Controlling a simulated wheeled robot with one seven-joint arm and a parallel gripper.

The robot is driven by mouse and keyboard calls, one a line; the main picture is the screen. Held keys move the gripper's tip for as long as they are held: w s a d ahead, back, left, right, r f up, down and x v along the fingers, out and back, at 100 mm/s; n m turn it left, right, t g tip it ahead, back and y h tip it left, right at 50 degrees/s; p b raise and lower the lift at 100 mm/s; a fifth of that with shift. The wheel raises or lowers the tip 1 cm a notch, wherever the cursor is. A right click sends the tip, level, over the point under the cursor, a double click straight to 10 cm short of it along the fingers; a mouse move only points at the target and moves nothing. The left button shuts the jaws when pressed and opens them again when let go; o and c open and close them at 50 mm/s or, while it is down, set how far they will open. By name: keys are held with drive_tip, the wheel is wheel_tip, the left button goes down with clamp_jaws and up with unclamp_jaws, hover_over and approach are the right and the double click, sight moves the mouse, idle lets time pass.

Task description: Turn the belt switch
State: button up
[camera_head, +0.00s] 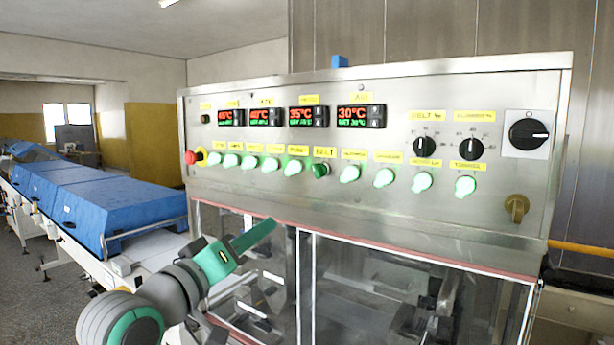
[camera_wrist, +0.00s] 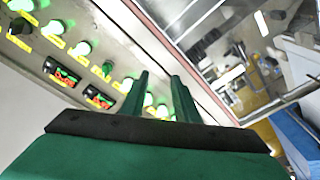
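The belt switch (camera_head: 320,170) is a dark green, unlit knob under a yellow BELT label (camera_head: 324,152) on the steel control panel. It also shows in the wrist view (camera_wrist: 107,68), left of the fingers. My gripper (camera_head: 271,224) is below and left of the switch in the head view, in front of the machine's glass and apart from the panel. In the wrist view its two green fingers (camera_wrist: 160,76) are parallel with a gap between them, and nothing is held. The exact distance to the panel is hard to tell.
Lit green knobs (camera_head: 350,173) flank the switch closely. A red emergency button (camera_head: 191,157) sits at the panel's left end, and black dials (camera_head: 470,148) at the right. Glass doors (camera_head: 365,285) lie below the panel. A blue-covered conveyor (camera_head: 115,205) stands at left.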

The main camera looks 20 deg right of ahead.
sight(315, 171)
drive_tip(key=s+d+r+m+g, duration=0.25)
drive_tip(key=s+r, duration=0.45)
drive_tip(key=r, duration=0.4)
drive_tip(key=shift+m+h, duration=0.25)
drive_tip(key=shift+h, duration=0.15)
drive_tip(key=x, duration=0.5)
drive_tip(key=w+x, duration=0.1)
drive_tip(key=x, duration=0.2)
drive_tip(key=shift+w+a+r, duration=0.1)
drive_tip(key=shift+w+d, duration=0.35)
drive_tip(key=shift+d, duration=0.6)
drive_tip(key=shift+s+a, duration=0.1)
clamp_jaws()
